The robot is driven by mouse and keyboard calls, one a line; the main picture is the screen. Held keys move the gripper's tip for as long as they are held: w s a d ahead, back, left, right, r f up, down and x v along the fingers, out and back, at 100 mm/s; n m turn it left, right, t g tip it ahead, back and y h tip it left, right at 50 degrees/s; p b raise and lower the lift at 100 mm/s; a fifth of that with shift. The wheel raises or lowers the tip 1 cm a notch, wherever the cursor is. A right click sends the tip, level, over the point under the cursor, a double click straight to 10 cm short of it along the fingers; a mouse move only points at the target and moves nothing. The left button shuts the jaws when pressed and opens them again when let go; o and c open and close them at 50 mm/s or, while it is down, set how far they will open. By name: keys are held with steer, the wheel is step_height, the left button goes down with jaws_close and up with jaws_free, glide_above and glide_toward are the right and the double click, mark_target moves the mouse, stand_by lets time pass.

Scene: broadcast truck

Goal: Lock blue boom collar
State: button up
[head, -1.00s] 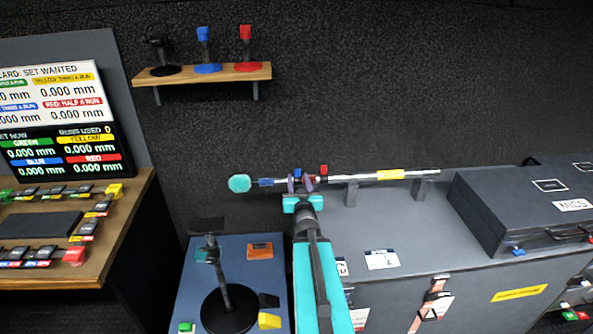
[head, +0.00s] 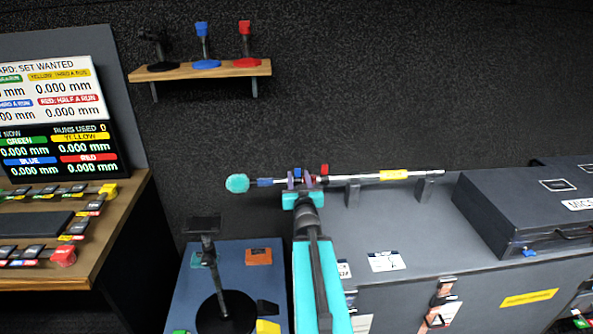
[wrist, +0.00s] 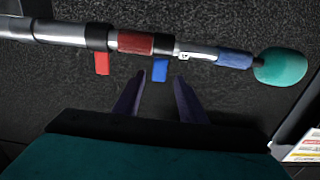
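A boom pole (head: 350,178) lies level on rests along the back of the grey case top. A teal ball (head: 237,183) is on its left end in the head view, and at the right in the wrist view (wrist: 280,67). A blue lever (wrist: 160,70) hangs from a black collar on the pole in the wrist view. A red lever (wrist: 102,63) hangs from another black collar to its left. My gripper (wrist: 157,82) is open, its two purple fingertips apart just short of the blue lever, which shows between them. I cannot tell whether the fingers touch it.
A black case (head: 530,205) stands right on the grey top. A wooden shelf (head: 200,71) with small blue, red and black stands hangs on the wall. A blue-grey table (head: 190,285) with a black stand is front left. A display (head: 60,125) and wooden desk are far left.

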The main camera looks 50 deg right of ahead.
mark_target(298, 171)
steer(key=shift+w+d+f+b, duration=0.1)
steer(key=shift+b, duration=0.95)
steer(key=shift+b+x, duration=0.5)
steer(key=shift+x, duration=1)
steer(key=shift+w+d, duration=0.25)
steer(key=shift+p+x, duration=0.4)
steer(key=shift+x, duration=1.85)
steer(key=shift+c, duration=0.5)
steer(key=shift+d, duration=0.1)
jaws_close()
